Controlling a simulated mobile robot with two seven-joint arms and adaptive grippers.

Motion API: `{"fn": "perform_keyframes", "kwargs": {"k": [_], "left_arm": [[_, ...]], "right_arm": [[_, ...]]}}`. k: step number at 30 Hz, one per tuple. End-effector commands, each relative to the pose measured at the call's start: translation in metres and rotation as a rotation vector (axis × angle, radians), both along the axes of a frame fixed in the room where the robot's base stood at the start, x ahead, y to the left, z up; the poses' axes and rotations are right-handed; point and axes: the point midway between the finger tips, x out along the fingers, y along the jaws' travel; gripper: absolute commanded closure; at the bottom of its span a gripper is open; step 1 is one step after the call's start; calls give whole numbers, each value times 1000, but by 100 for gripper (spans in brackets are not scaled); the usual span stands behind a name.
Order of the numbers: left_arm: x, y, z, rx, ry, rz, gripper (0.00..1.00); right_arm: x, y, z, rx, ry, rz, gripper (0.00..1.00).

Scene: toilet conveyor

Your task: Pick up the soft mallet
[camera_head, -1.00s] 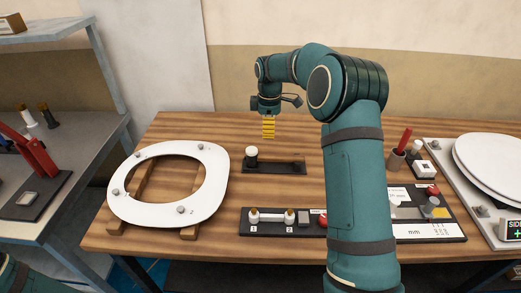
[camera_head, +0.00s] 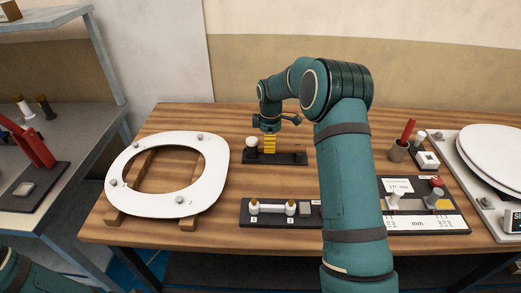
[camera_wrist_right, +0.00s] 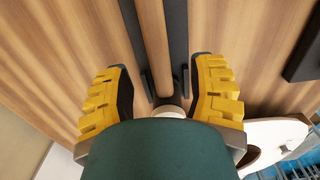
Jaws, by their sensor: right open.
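The soft mallet (camera_head: 251,142) lies on a dark holder (camera_head: 288,159) at the back middle of the table. Its pale head is at the left end in the head view. In the right wrist view its brown handle (camera_wrist_right: 154,35) runs along the dark holder, and the pale head is partly hidden by my gripper body. My right gripper (camera_head: 269,150) is over the holder, close to the head. In the right wrist view its yellow fingers (camera_wrist_right: 160,75) are apart, one on each side of the handle. My left gripper is out of view.
A white toilet seat (camera_head: 213,165) rests on wooden supports at the left. A dark fixture (camera_head: 246,221) with white-and-brown parts is in front. A cup with a red tool (camera_head: 405,134) and a gauge board (camera_head: 440,222) are at the right. My right arm hides part of the table.

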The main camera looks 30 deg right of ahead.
Motion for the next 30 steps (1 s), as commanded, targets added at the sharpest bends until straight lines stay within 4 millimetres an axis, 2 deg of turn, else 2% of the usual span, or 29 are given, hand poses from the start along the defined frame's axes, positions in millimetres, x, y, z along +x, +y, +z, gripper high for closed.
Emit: {"fn": "perform_keyframes", "kwargs": {"k": [3, 6, 13, 14, 18, 19, 30], "left_arm": [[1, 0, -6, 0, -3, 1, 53], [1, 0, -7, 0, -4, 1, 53], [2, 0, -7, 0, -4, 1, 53], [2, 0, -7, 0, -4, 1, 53], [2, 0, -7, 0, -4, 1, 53], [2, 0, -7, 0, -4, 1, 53], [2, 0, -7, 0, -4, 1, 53]], "right_arm": [[-1, 0, -21, 0, 2, 1, 44], [-1, 0, -30, 0, 0, 1, 44], [-1, 0, -30, -1, -1, 1, 44], [-1, 0, -30, -1, -1, 1, 48], [-1, 0, -30, -1, -1, 1, 98], [-1, 0, -30, -1, -1, 1, 100], [-1, 1, -30, 0, -1, 1, 100]]}}
